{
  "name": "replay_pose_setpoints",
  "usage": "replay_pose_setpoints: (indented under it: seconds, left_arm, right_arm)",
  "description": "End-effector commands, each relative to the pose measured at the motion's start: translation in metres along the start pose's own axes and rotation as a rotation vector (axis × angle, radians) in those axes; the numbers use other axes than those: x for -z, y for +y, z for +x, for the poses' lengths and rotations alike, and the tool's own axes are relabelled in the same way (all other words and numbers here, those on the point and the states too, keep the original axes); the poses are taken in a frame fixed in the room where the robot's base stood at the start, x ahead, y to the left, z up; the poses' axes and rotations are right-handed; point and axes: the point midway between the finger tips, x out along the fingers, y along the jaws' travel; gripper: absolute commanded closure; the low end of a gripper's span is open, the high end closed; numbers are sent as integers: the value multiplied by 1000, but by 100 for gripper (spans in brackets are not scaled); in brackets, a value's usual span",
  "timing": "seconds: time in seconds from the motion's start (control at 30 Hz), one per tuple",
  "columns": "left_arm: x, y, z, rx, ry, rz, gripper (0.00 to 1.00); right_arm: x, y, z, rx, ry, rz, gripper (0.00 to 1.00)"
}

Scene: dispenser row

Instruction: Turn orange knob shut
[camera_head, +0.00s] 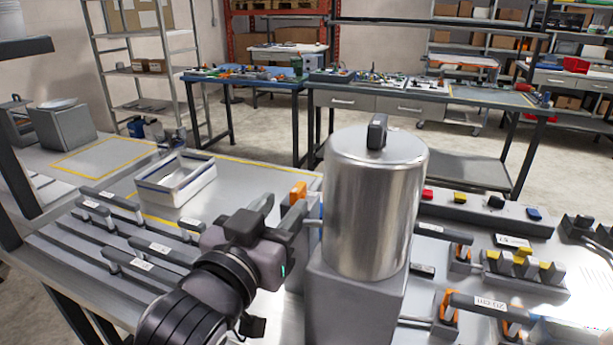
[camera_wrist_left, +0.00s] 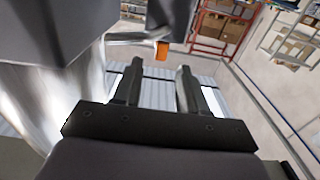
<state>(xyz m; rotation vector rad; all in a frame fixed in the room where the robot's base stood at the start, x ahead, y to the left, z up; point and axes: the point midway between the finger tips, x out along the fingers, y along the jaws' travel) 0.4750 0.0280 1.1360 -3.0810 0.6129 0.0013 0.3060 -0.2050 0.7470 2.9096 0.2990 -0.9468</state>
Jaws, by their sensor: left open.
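The orange knob (camera_head: 298,192) is on the left side of a tall shiny metal dispenser cylinder (camera_head: 368,215), which stands on a grey block and has a dark handle on its lid. My left gripper (camera_head: 284,208) is open just left of the cylinder, close to the knob. In the left wrist view the orange knob (camera_wrist_left: 162,50) is at the end of a metal spout or pipe, beyond the tips of my open fingers (camera_wrist_left: 157,70) and roughly in line with the gap between them. The fingers hold nothing. My right gripper is not in view.
A white open tray (camera_head: 176,184) stands behind my left arm. Grey bars with dark handles (camera_head: 150,247) lie on the left of the bench. A panel with coloured buttons (camera_head: 459,197) and more orange-fitted handles (camera_head: 447,304) are right of the cylinder.

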Motion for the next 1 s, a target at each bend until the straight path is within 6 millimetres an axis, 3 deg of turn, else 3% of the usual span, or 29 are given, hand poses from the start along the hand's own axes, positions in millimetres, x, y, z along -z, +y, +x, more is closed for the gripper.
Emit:
replay_pose_setpoints:
  seconds: [0.6,1.0]
  left_arm:
    - [1,0,63,1,0,0,58]
    - [0,0,71,0,0,-1,58]
  right_arm:
    - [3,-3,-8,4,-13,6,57]
    - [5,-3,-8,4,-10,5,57]
